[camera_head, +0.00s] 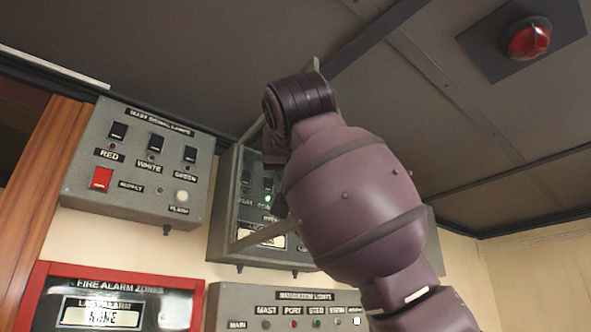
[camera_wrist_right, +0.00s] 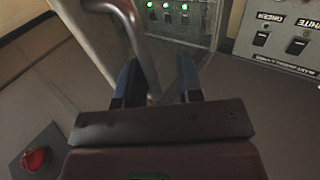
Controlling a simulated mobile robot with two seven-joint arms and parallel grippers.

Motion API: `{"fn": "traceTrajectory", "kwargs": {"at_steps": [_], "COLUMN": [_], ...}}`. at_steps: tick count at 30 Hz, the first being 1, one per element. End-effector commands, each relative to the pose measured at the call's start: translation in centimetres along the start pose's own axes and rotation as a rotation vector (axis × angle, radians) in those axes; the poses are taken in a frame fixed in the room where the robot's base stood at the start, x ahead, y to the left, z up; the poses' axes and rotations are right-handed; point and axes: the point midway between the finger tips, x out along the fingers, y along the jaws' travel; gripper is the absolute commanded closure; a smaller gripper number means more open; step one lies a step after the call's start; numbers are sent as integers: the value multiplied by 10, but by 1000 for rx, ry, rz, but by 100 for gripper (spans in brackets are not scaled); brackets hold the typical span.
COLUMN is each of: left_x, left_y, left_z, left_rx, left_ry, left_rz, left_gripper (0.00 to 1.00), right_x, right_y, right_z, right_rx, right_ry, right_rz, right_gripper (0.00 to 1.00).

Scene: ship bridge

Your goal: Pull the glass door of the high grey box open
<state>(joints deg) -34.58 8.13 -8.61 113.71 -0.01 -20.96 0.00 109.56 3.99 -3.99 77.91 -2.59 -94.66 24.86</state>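The high grey box (camera_head: 222,232) hangs on the wall, with switches and a green light inside. Its glass door stands partly open; its lower rail (camera_head: 264,234) slants out from the box's left side. In the right wrist view, the curved metal door handle (camera_wrist_right: 143,50) passes between the fingers of my right gripper (camera_wrist_right: 158,85). The fingers are apart, with the handle near the left finger and a gap to the right one. In the head view, my right arm hides this gripper and part of the door. My left gripper is in neither view.
A mast signal lamps box (camera_head: 140,165) hangs close to the left. Below are a red-framed fire alarm panel (camera_head: 115,275) and a navigation lights panel (camera_head: 240,300). The dark ceiling is close above, with a red lamp (camera_head: 528,40) at the right.

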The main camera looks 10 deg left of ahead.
Motion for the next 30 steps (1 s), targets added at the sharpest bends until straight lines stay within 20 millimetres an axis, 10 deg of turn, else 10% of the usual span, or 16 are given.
{"fn": "traceTrajectory", "kwargs": {"at_steps": [17, 30], "left_x": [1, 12], "left_y": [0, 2], "left_z": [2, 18], "left_rx": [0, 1], "left_ry": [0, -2], "left_rz": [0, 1], "left_gripper": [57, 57], "right_x": [-7, -75], "right_y": [1, 0], "right_z": [-2, 1], "right_rx": [4, 3], "right_ry": [8, 3], "right_rz": [1, 0], "right_gripper": [66, 66]}}
